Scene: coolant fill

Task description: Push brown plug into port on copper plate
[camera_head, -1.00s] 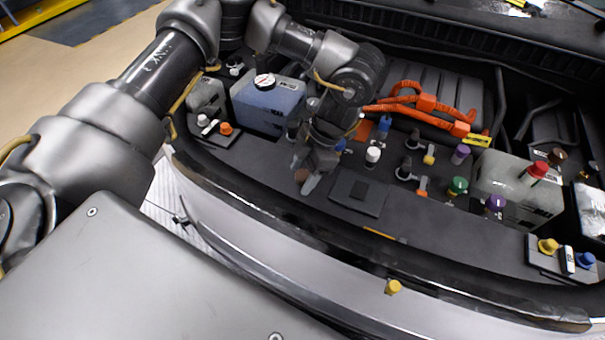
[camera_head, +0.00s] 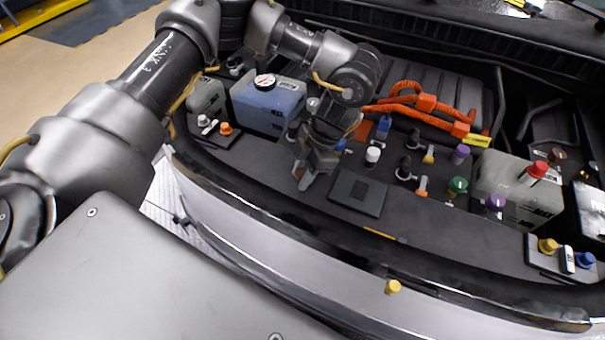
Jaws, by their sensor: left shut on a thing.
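My left gripper (camera_head: 304,176) points down over the dark front deck of the engine bay, left of a flat dark square pad. It is shut on a small brown plug (camera_head: 298,169), which is mostly hidden between the fingers. An orange-copper plate (camera_head: 363,131) shows only in part behind and to the right of the gripper, next to a blue plug; its port cannot be made out. Another brown cap (camera_head: 557,156) stands at the far right behind the grey tank. My right gripper is not in view.
A white-capped plug (camera_head: 373,155), the square pad (camera_head: 358,193) and several coloured caps stand to the right. Orange cables (camera_head: 425,112) run behind.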

